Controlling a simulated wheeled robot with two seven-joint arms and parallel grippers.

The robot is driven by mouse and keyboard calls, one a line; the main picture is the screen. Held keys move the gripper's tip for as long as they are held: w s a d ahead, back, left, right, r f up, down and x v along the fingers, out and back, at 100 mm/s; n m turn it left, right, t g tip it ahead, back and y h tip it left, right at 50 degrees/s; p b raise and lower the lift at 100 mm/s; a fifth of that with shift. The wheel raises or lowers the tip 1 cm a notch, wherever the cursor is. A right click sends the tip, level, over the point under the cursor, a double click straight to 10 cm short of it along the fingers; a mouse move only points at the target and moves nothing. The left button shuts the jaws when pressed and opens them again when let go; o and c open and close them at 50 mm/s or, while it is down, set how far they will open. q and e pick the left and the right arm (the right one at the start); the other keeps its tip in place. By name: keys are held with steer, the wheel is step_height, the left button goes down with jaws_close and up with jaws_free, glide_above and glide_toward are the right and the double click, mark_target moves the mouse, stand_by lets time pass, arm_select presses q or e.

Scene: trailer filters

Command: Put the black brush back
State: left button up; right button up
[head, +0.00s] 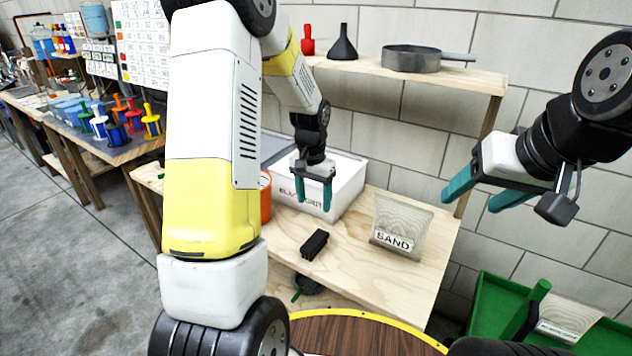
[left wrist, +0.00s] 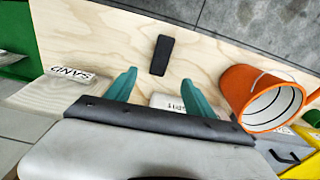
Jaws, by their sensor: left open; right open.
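The black brush (head: 314,244) lies on the light wooden bench (head: 345,270), near its front edge. It also shows in the left wrist view (left wrist: 162,55) as a dark block, just beyond the fingertips. My left gripper (head: 314,204) is open and empty, above and behind the brush, with its teal fingers pointing down. In the left wrist view the fingers (left wrist: 158,77) are spread apart and the brush lies between their lines, not touched. My right gripper (head: 470,204) is open and empty, off to the right of the bench.
A white box (head: 345,190) and an orange bucket (head: 265,200) stand behind the brush. A SAND bag (head: 400,228) is to the right. A shelf (head: 440,80) above holds a grey pan (head: 412,58) and funnels. A green bin (head: 490,305) is at lower right.

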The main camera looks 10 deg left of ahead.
arm_select(q)
steer(key=s+d+r+n+t+h, duration=0.2)
steer(key=s+r+t, duration=0.3)
steer(key=s+r, duration=1.7)
steer(key=shift+s+n+t, duration=0.3)
steer(key=shift+s+n, duration=0.2)
steer(key=shift+s, duration=0.05)
